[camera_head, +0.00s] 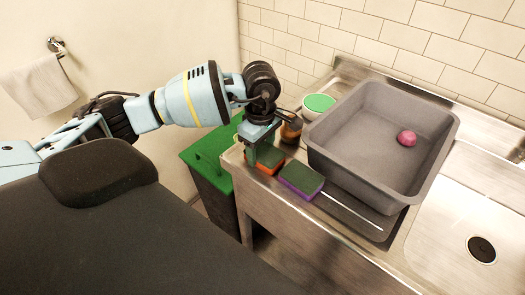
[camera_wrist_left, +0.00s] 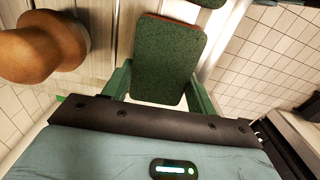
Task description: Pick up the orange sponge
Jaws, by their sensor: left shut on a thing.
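The orange sponge (camera_head: 268,168), with a dark green scouring top, is at the left end of the steel counter. My left gripper (camera_head: 262,152) reaches down over it and is shut on it. In the left wrist view the orange sponge (camera_wrist_left: 168,58) sits between the two green fingers, its green face toward the camera and an orange edge at the top. I cannot tell whether its underside touches the counter. My right gripper is not in view.
A purple sponge (camera_head: 301,180) lies just right of the orange one. A brown bottle (camera_head: 291,131) and a green-topped bowl (camera_head: 319,104) stand behind. A grey basin (camera_head: 345,160) holds a pink object (camera_head: 406,138). A green-lidded bin (camera_head: 207,152) is left of the counter.

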